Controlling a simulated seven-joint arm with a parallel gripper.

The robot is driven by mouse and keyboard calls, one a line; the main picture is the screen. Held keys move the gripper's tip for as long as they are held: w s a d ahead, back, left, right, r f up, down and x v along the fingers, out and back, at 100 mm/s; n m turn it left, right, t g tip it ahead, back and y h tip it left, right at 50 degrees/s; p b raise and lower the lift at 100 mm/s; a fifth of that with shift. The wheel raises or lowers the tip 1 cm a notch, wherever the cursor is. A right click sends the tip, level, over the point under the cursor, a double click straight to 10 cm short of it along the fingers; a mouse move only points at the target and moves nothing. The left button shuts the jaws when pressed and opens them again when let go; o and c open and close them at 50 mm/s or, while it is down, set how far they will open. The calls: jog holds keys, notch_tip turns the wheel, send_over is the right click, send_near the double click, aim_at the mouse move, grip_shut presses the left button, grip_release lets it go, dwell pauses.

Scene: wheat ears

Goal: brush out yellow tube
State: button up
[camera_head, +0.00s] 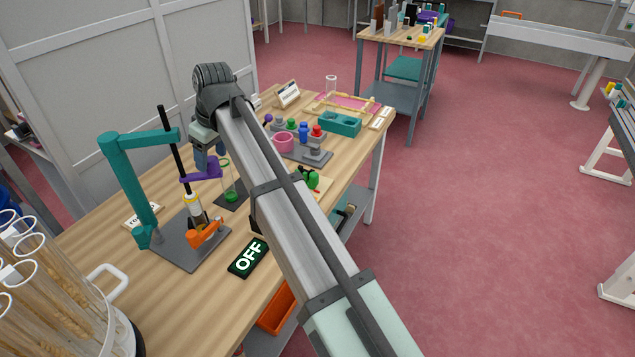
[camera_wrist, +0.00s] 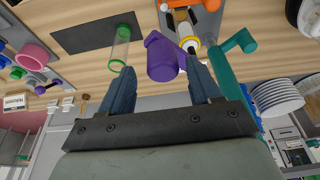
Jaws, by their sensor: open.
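A teal stand (camera_head: 127,165) on a grey plate holds an upright black rod (camera_head: 171,135). Below the rod stands the yellow-banded tube (camera_head: 192,202), above an orange clamp part (camera_head: 205,235); the tube also shows in the wrist view (camera_wrist: 182,20). A purple part (camera_head: 200,172) sits beside the rod. In the wrist view this purple part (camera_wrist: 163,58) lies between or just beyond my fingertips; I cannot tell if they touch it. My gripper (camera_wrist: 160,72) is open. In the head view my wrist partly hides the fingers. Any brush end inside the tube is hidden.
A green-based clear tube (camera_head: 231,190) stands right of the stand. An OFF sign (camera_head: 247,258) lies in front. A rack of glass tubes with wheat ears is at lower left. A pink cup (camera_head: 283,142), coloured weights and a teal block (camera_head: 340,123) stand farther back.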

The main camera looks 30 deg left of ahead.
notch_tip(320, 180, down, 3)
jog(key=shift+r, duration=0.1)
notch_tip(320, 180, up, 17)
notch_tip(320, 180, up, 10)
send_over(212, 158)
jog(key=d, duration=0.3)
jog(key=w+d+f+m, duration=0.2)
jog(key=w+d+f, duration=0.3)
jog(key=f, duration=0.8)
jog(key=w+d+f+m+h, duration=0.1)
jog(key=w+d+f, duration=0.5)
jog(key=f, duration=0.7)
jog(key=w+d+f+m+h, duration=0.1)
jog(key=w+d+f, duration=0.4)
jog(key=f, duration=0.8)
jog(key=shift+w+d+m+g, duration=0.15)
jog(key=shift+w+m+g, duration=0.25)
jog(key=shift+w+m, duration=0.45)
jog(key=shift+s, duration=0.15)
